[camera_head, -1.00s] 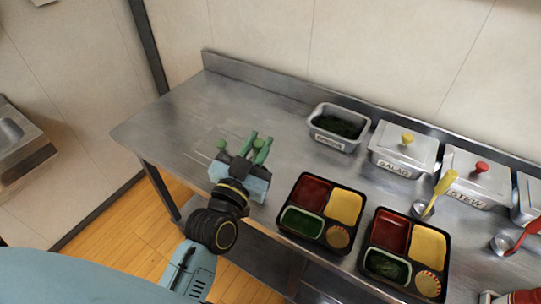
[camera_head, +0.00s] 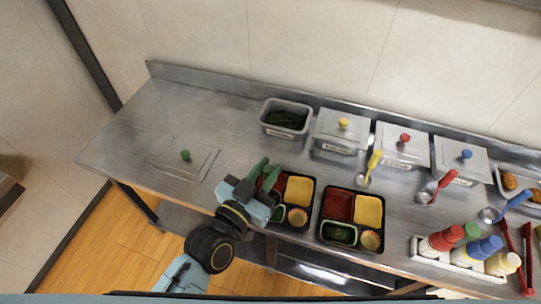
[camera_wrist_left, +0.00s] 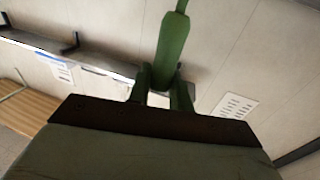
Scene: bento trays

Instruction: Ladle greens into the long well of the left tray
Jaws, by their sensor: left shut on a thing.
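The left tray (camera_head: 312,206) is black, with a red, a yellow, a pale-rimmed green well (camera_head: 279,214) and a round tan cup. My left gripper (camera_head: 262,178) is over its left side, hiding part of the red and green wells. It is shut on a green ladle handle (camera_wrist_left: 174,45), which rises between the fingers in the left wrist view. The ladle's bowl is hidden, so I cannot tell what it holds. The greens pan (camera_head: 264,116) stands open behind the tray, with dark greens inside. My right gripper is not in view.
A lid with a green knob (camera_head: 185,155) lies flat at left. The right tray (camera_head: 322,213) has greens in its green well. Lidded pans, including one with a yellow knob (camera_head: 343,123), line the back. A bottle rack (camera_head: 425,256) stands front right.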

